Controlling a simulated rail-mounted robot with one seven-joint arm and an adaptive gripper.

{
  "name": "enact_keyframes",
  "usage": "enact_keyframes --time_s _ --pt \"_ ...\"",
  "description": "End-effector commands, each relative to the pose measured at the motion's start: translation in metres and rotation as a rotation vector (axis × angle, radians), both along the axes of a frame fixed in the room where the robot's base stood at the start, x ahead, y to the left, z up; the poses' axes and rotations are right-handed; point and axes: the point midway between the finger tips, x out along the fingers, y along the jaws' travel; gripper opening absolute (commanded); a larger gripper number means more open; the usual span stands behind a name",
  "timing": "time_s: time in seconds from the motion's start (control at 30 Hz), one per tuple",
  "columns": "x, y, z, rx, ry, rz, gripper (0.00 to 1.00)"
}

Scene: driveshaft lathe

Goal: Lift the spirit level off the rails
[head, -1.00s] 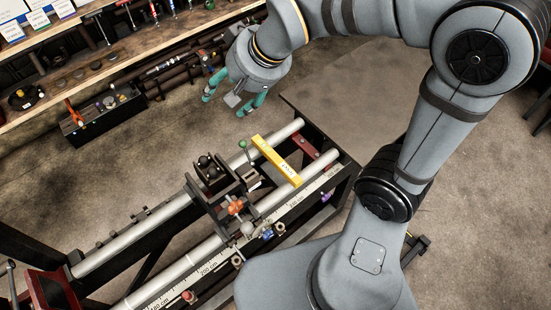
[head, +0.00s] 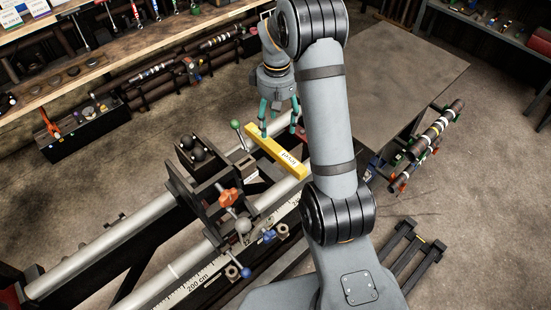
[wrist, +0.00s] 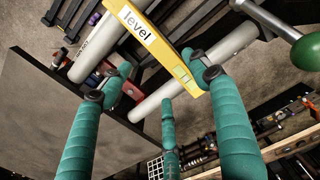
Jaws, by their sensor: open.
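The yellow spirit level (head: 266,145), marked "level", lies across the two silver rails (head: 95,246) of the lathe. In the wrist view the level (wrist: 150,48) runs diagonally through the upper middle, above the rails (wrist: 220,58). My gripper (head: 279,132) has teal fingers and hangs just behind the level. In the wrist view its fingers (wrist: 158,76) are spread and empty. One fingertip is close to the level's lower end; I cannot tell whether it touches. Part of the level's right end is near my arm in the head view.
A dark carriage with an orange knob (head: 228,196) stands on the rails left of the level. A green-ball lever (head: 236,125) rises close to the level's left end, also seen in the wrist view (wrist: 305,52). A grey tabletop (head: 425,70) is behind my arm.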

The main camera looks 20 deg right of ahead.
Motion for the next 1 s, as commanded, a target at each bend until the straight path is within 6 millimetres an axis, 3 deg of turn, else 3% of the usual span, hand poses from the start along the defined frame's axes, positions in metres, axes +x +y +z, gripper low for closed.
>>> enact_keyframes --time_s 0.2,0.47,0.7,1.0 --pt "-0.001 -0.001 -0.033 -0.001 0.008 0.005 0.61" --pt "-0.002 -0.001 -0.055 0.000 0.007 0.003 0.61" --pt "-0.003 0.002 -0.090 0.000 0.007 0.002 0.61" --pt "-0.001 0.002 -0.102 0.000 0.002 0.002 0.61"
